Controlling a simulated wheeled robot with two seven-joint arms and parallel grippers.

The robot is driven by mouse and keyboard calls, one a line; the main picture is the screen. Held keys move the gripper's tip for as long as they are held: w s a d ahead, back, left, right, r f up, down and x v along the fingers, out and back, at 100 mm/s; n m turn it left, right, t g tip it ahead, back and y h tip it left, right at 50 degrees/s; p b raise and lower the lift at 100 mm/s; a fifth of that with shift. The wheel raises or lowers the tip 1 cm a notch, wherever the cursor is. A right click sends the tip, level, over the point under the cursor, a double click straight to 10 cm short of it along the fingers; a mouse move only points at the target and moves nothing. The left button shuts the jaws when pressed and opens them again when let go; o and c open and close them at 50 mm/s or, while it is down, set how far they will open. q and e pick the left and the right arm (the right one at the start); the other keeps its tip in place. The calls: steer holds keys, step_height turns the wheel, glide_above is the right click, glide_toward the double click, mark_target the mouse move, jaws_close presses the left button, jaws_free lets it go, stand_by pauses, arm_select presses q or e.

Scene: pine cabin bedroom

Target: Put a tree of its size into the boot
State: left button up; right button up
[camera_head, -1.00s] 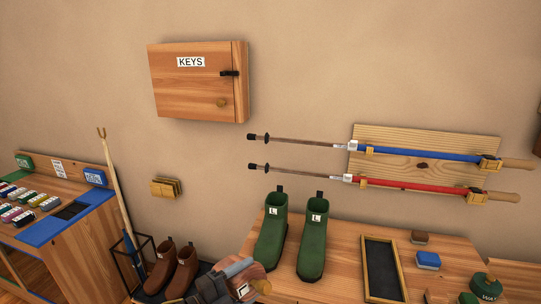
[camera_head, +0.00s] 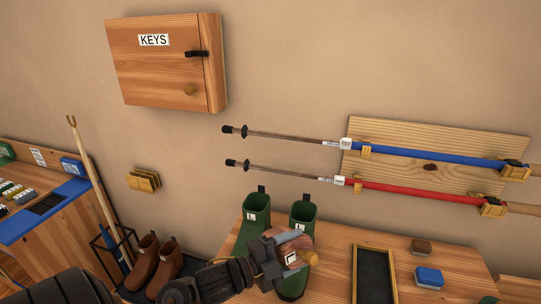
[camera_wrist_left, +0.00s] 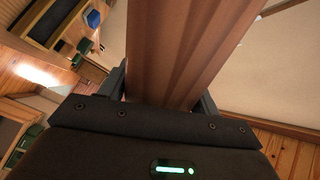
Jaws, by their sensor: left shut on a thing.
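Two green boots, the left one (camera_head: 256,204) and the right one (camera_head: 302,212), stand upright side by side on the wooden bench, each with a white "L" label on its shaft. My left gripper (camera_head: 270,256) is shut on a brown wooden boot tree (camera_head: 296,244) with a white label and a pale knob. In the head view the tree overlaps the front of the right green boot, outside its opening; whether they touch cannot be told. In the left wrist view the tree (camera_wrist_left: 185,45) fills the space between the fingers. My right gripper is out of view.
Brown boots (camera_head: 148,262) stand on a dark tray at the left. Trekking poles (camera_head: 430,157) and a key cabinet (camera_head: 167,65) hang on the wall.

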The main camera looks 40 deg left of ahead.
arm_select(q)
steer(key=w+a+r+n+y+p, duration=0.3)
steer(key=w+a+n+y, duration=0.1)
steer(key=a+n, duration=0.3)
steer(key=w+a+r+n+t+y+p, duration=0.1)
steer(key=w+a+r+n+y+p, duration=0.2)
steer(key=w+a+r+n+y, duration=0.1)
steer(key=w+a+r+n+t+y+p, duration=0.1)
steer(key=w+a+r+n+y+p, duration=0.2)
steer(key=w+a+n+y, duration=0.3)
steer(key=a+n, duration=0.5)
steer(key=a, duration=0.1)
steer(key=shift+r+y, duration=0.35)
steer(key=shift+y, duration=0.05)
steer(key=shift+f+b, duration=1.65)
steer(key=shift+f, duration=1.2)
steer(key=shift+p, duration=0.65)
steer(key=shift+f+b, duration=2.8)
steer(key=shift+f, duration=1.4)
